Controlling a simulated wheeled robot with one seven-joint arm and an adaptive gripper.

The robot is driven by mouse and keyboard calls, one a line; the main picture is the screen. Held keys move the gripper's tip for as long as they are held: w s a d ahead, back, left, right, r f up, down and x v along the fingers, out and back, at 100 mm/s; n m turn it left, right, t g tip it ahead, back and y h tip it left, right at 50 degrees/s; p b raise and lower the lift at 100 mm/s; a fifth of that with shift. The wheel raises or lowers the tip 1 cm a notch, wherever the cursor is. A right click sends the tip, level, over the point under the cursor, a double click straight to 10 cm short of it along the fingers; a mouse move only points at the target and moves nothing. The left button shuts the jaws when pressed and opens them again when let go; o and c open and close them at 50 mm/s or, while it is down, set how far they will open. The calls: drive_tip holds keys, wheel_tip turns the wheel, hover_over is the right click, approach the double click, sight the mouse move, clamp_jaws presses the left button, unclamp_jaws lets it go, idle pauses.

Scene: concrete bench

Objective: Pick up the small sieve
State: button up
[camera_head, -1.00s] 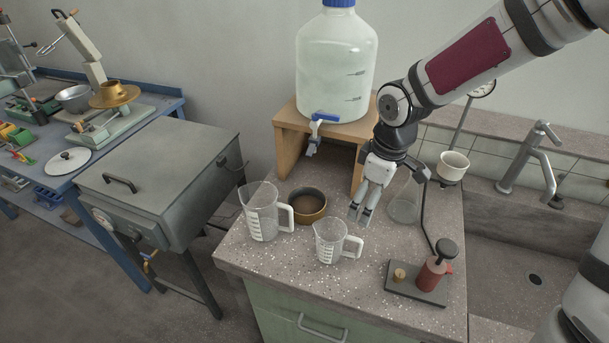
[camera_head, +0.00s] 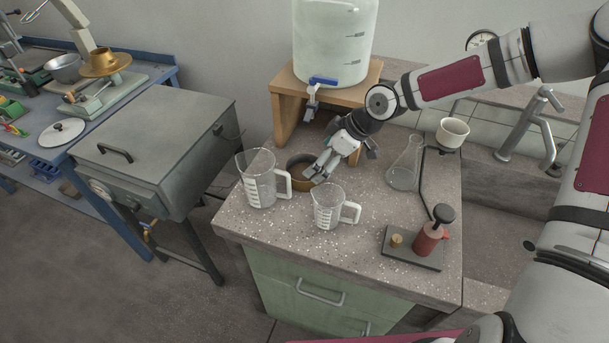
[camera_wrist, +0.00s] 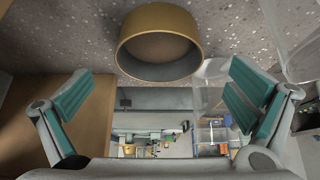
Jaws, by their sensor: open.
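The small sieve (camera_head: 295,163) is a round, brass-coloured ring with a dark inside. It stands on the speckled bench top, behind and between two clear measuring jugs, and my gripper hides part of it in the head view. In the wrist view the sieve (camera_wrist: 158,43) shows at the top middle, beyond my fingertips. My gripper (camera_head: 314,176) is open and empty, reaching down over the sieve's right side. In the wrist view the two teal-padded fingers of my gripper (camera_wrist: 160,97) are spread wide, with the sieve not between them.
A larger jug (camera_head: 262,182) stands left of the sieve, a smaller jug (camera_head: 328,209) in front. A wooden stand (camera_head: 287,122) with a water carboy (camera_head: 335,45) is behind. A glass flask (camera_head: 404,170) stands right.

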sight(297, 174)
drive_tip(key=shift+a+x, duration=0.2)
drive_tip(key=shift+x, duration=3.3)
drive_tip(key=shift+w+r, duration=0.15)
drive_tip(key=shift+r, duration=0.05)
drive_tip(key=c, duration=1.2)
